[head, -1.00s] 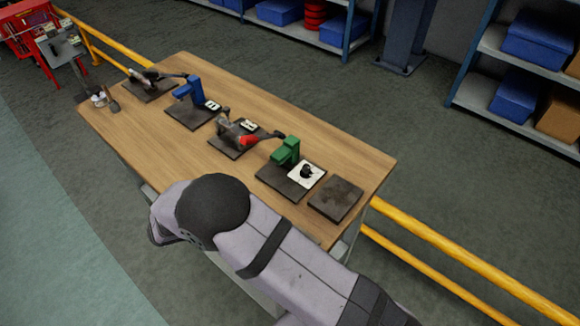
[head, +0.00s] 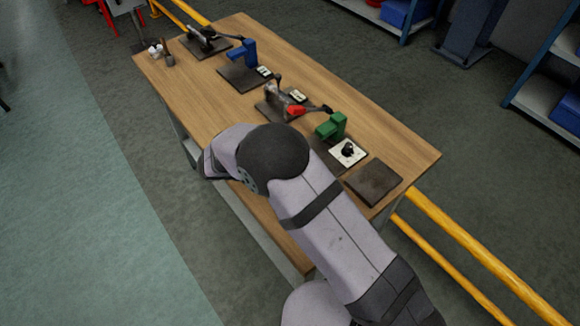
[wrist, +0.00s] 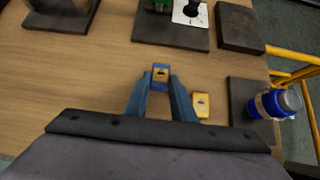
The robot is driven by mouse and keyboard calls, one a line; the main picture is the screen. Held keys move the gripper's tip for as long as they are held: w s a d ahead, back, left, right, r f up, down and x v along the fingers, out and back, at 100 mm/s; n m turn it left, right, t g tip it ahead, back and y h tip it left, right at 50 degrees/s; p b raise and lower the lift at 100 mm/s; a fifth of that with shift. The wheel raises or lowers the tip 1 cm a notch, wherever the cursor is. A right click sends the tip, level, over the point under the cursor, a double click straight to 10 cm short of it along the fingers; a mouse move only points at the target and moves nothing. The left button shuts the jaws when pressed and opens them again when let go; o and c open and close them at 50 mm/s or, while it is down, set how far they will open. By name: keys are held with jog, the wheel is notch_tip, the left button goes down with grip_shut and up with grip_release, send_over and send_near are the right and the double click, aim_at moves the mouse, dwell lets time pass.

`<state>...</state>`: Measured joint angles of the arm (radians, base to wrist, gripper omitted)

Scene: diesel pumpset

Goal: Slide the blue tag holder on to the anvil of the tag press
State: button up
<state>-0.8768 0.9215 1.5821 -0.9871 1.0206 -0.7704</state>
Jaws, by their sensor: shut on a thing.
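The blue tag holder (wrist: 160,68), with a yellowish plate that has a dark mark on it, is between the fingertips of my gripper (wrist: 160,79) in the wrist view. My gripper is shut on it, over bare wood. In the head view my arm hides the gripper and the holder. Several small bench tools stand in a row: a green one (head: 332,126), one with a red handle (head: 288,104) and a blue one (head: 243,55). I cannot tell which is the tag press, and its anvil is not distinguishable.
In the wrist view a yellow block (wrist: 201,104) lies right of my fingers. A blue can (wrist: 277,103) is beside a dark pad (wrist: 240,95). An empty dark plate (head: 374,182) lies near the table's right end. Yellow rails (head: 470,240) run beyond the wooden table (head: 385,125).

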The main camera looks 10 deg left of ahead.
jog(key=w+d+r, duration=0.1)
jog(key=w+d, duration=0.1)
jog(key=w, duration=0.1)
jog(key=w+d+r, duration=0.1)
jog(key=w, duration=0.1)
jog(key=shift+w+r, duration=0.25)
jog(key=shift+r, duration=0.1)
jog(key=shift+f, duration=0.1)
jog(key=shift+f+b+x, duration=0.25)
jog(key=shift+b+x, duration=0.65)
jog(key=shift+x, duration=0.95)
jog(key=shift+w+d, duration=1.95)
jog(key=shift+w, duration=0.1)
jog(key=shift+f, duration=0.15)
